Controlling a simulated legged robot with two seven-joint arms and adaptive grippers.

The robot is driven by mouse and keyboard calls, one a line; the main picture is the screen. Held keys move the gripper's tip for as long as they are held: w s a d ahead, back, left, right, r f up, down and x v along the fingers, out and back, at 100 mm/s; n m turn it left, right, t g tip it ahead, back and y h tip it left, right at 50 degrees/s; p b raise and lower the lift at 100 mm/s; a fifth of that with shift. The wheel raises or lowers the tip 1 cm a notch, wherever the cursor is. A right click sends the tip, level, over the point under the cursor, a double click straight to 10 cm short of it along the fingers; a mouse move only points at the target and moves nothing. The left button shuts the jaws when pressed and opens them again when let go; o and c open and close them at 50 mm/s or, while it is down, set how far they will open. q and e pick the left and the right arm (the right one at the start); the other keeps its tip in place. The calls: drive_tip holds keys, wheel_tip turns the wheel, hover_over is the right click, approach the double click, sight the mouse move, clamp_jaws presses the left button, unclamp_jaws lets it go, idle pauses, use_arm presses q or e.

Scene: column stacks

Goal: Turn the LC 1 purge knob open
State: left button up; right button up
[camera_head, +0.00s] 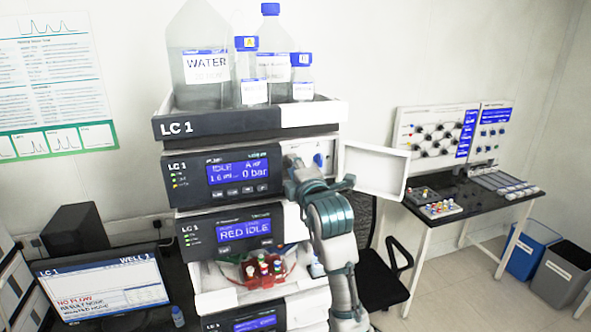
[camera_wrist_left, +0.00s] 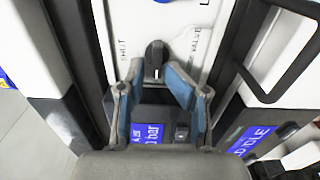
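The LC 1 purge knob (camera_wrist_left: 155,57) is a black knob on a white panel, with its pointer end toward the bottom of the left wrist view. Lettering reading SHUT is on its left and VALVE on its right. My left gripper (camera_wrist_left: 154,72) is open, with one finger on each side of the knob's lower end. I cannot tell whether either finger touches it. In the head view my left gripper (camera_head: 293,163) is at the front of the LC 1 pump module (camera_head: 190,170), and hides the knob there. My right gripper is not in view.
A white door (camera_head: 376,172) stands open right of the pump module. Bottles, including a large WATER bottle (camera_head: 198,75), stand on the top tray (camera_head: 220,122). Red-held vials (camera_head: 263,270) sit below. A monitor (camera_head: 103,286) is at left; a bench (camera_head: 470,195) and black chair (camera_head: 375,270) are at right.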

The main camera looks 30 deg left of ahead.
use_arm(q)
drive_tip(key=v, duration=1.2)
